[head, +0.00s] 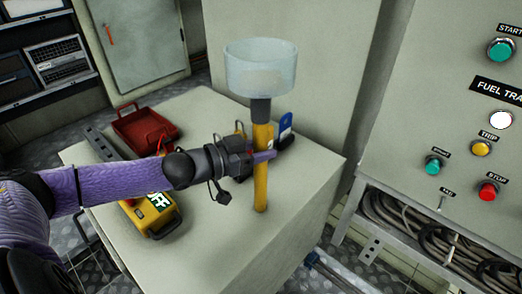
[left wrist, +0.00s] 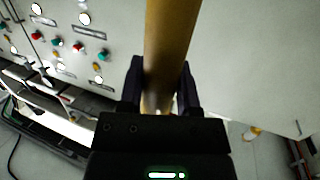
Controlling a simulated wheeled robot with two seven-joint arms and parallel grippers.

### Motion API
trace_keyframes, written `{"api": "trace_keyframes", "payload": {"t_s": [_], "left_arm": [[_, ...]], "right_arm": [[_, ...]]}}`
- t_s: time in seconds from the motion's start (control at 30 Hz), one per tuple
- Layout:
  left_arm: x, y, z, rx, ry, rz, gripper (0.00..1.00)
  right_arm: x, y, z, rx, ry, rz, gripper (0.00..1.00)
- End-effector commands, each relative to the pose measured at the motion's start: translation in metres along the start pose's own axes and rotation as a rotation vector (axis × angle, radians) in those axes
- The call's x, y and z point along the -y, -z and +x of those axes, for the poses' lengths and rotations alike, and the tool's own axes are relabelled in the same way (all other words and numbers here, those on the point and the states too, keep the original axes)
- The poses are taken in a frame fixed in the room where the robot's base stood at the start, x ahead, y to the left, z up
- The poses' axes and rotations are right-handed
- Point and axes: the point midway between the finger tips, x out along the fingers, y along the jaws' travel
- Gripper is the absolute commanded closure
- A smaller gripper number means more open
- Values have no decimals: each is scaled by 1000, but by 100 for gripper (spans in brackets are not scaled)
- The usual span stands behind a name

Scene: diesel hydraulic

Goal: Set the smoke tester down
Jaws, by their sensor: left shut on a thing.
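The smoke tester (head: 261,135) has a yellow pole with a dark collar and a clear cup on top. It stands about upright in front of the grey cabinet top (head: 220,235). My left gripper (head: 262,155) is shut around the yellow pole, below the collar. In the left wrist view the pole (left wrist: 166,50) passes between the two dark fingers (left wrist: 160,90). The pole's lower end shows in the head view, but I cannot tell whether it touches the cabinet. My right gripper is not in view.
A red open tray (head: 145,130) and a yellow device (head: 152,213) lie on the cabinet top. A blue and white item (head: 286,127) stands behind the pole. A control panel (head: 465,120) with buttons is at right. The cabinet top's front part is clear.

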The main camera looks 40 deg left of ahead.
Motion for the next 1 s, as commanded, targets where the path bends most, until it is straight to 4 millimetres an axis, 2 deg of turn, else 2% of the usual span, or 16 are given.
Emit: {"api": "trace_keyframes", "payload": {"t_s": [0.17, 0.2, 0.37, 0.63, 0.73, 0.87, 1.0], "left_arm": [[0, -1, 0, -2, 0, 0, 100], [0, -2, 0, 0, 0, 0, 55], [0, -1, 0, -1, 0, 0, 22], [0, 0, 0, -1, 0, 1, 22], [0, 5, -6, 0, 0, 0, 22], [0, 11, -28, -1, 1, 1, 22], [0, 15, -66, -1, 2, 1, 22]], "right_arm": [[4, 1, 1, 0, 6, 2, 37], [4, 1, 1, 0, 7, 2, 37], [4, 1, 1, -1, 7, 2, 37], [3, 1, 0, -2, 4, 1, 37], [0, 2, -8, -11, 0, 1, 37], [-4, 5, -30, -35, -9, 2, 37], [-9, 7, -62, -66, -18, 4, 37]]}}
